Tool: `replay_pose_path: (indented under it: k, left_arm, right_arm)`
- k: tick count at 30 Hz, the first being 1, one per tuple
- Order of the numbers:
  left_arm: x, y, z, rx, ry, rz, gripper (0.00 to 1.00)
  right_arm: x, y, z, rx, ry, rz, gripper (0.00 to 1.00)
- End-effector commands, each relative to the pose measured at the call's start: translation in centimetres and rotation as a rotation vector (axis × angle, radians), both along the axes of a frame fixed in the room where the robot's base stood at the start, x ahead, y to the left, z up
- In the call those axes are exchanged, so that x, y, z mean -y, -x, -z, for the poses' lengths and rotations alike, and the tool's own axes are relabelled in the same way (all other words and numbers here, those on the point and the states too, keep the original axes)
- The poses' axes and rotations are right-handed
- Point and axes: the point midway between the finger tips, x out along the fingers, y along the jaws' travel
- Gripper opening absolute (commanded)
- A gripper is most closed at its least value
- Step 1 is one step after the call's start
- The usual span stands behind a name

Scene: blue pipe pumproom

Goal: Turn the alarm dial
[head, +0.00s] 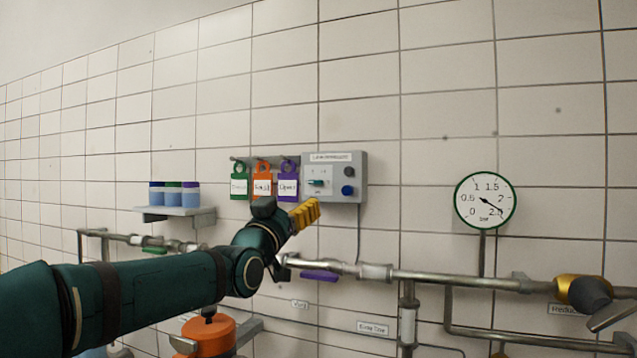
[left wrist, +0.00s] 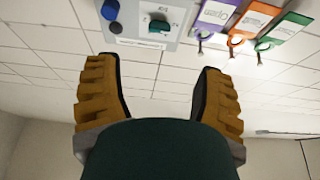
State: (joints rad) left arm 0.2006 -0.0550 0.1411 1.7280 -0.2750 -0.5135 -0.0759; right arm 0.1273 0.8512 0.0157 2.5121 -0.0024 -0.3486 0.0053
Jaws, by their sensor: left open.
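The grey alarm box (head: 334,160) is on the tiled wall in the head view. The green dial (head: 316,183) sits on its pale plate at the lower left. In the left wrist view the dial (left wrist: 158,27) shows upside down at the top, beyond the gap between the fingers. My left gripper (head: 305,213) has yellow ridged fingers, just below the box. In the left wrist view the left gripper (left wrist: 158,72) is open and empty, apart from the dial. My right gripper is not in view.
A blue button (head: 348,190) and a dark knob (head: 348,172) sit right of the dial. Green (head: 239,184), orange (head: 262,184) and purple (head: 288,185) tags hang left of the box. A pipe (head: 440,278) runs below; a round gauge (head: 485,201) stands right.

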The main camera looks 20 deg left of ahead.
Motion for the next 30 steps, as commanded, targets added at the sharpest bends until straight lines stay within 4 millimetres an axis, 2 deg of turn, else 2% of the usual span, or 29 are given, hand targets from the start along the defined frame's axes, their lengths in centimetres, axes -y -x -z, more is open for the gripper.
replay_pose_path:
  k: [9,15,22,30]
  left_arm:
    - [-0.3,-5.9,-2.4,-0.003,0.003,0.002,0.69]
    - [-0.4,-8.8,-3.6,-0.002,0.002,0.002,0.69]
    - [-0.5,-10.5,-4.3,-0.002,0.002,0.002,0.69]
    - [-0.5,-10.7,-4.3,-0.002,0.002,0.002,0.69]
  right_arm:
    - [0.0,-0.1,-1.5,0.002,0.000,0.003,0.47]
    - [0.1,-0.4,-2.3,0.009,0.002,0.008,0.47]
    - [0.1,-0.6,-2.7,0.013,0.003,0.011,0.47]
    - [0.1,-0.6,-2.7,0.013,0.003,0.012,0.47]
